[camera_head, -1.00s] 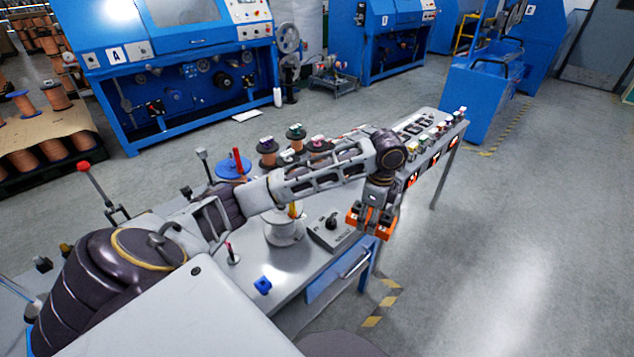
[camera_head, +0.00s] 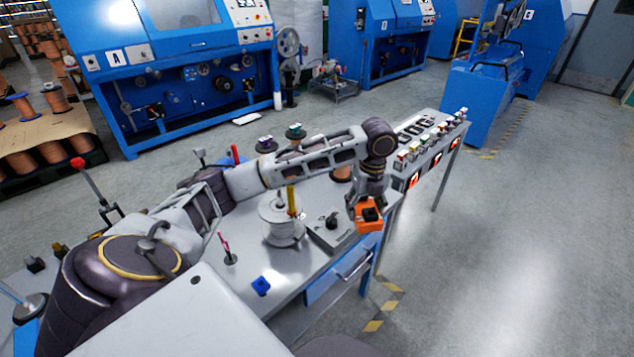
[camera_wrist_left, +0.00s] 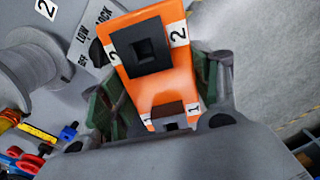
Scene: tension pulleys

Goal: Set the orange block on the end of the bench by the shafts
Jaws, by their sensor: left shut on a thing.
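The orange block (camera_head: 369,218) is held by my left gripper (camera_head: 366,205) above the right edge of the bench (camera_head: 318,262). In the left wrist view the block (camera_wrist_left: 162,78) sits between the fingers, with a dark square part on its face and white labels "2" and "1". My left gripper also shows in that view (camera_wrist_left: 160,100), shut on it. Upright shafts, one with a red knob (camera_head: 78,163), stand at the left. My right gripper is not in view.
A white spool (camera_head: 284,222) and a grey switch box (camera_head: 332,232) stand on the bench close to the held block. A drawer (camera_head: 340,278) is below. A row of small coloured parts (camera_head: 425,145) lines the far bench. Floor at right is clear.

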